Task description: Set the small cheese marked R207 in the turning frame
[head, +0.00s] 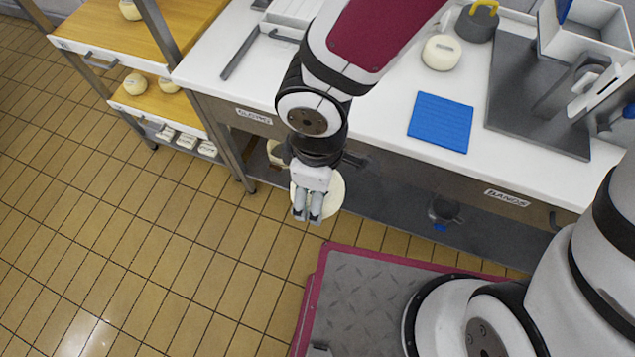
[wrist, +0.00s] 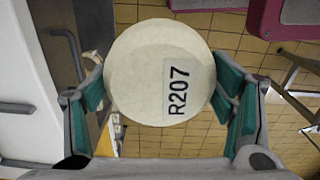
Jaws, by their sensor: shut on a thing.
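The small cheese (wrist: 140,62), round and cream-coloured, carries a white label reading R207 and fills the middle of the wrist view. My gripper (head: 308,213) is shut on it, with a green-padded finger on each side. In the head view the held cheese (head: 335,194) is partly hidden behind the gripper, in front of the counter's edge and above floor level. I cannot tell for certain which thing is the turning frame; a grey and white upright fixture (head: 572,88) stands on the dark mat at the right.
The white counter (head: 385,122) holds a blue mat (head: 441,122), another cheese (head: 441,52), a grey weight with a yellow handle (head: 478,21) and a dark mat (head: 508,88). A wooden shelf rack (head: 170,98) with cheeses stands left. Tiled floor (head: 130,240) lies open at left.

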